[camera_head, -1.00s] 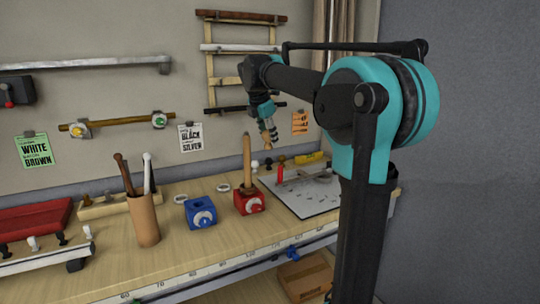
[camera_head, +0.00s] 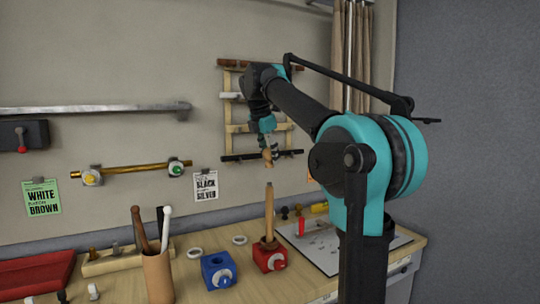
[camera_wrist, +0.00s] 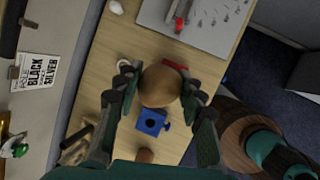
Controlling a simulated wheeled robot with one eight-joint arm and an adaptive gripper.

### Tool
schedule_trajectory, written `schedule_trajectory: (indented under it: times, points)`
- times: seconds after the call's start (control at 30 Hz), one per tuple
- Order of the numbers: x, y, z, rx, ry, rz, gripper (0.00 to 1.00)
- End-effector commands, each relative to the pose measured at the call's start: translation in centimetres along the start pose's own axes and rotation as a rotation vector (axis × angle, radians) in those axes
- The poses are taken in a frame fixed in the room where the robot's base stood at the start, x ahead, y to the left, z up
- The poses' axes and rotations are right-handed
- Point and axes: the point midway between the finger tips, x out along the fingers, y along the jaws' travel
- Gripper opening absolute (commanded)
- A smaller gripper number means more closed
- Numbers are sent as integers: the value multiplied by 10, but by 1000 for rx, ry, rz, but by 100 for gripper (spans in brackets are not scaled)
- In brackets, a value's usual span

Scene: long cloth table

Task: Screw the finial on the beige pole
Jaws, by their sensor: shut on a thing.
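A wooden tan-brown finial (camera_head: 267,156) is held in my gripper (camera_head: 267,149). The finial fills the middle of the wrist view (camera_wrist: 160,85), with a finger of my gripper (camera_wrist: 160,78) on each side. The beige pole (camera_head: 269,212) stands upright in a red clamp block (camera_head: 269,258) on the table. In the head view the finial is above the pole's top, with a visible gap between them. In the wrist view the finial hides the pole, and only part of the red block (camera_wrist: 175,65) shows.
A blue block (camera_head: 218,270) stands left of the red one. A cup (camera_head: 158,278) holding several poles is farther left. A grey board (camera_head: 327,255) with small parts lies to the right. A wall rack (camera_head: 229,115) is behind my arm.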

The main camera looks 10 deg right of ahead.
Motion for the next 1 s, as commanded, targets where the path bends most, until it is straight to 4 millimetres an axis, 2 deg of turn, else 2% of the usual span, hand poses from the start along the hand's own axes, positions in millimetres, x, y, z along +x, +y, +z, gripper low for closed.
schedule_trajectory:
  times: [0.5, 1.0]
  points:
    - [33, -7, -14, 0, 0, 0, 10]
    - [43, -9, -18, 0, 0, 0, 10]
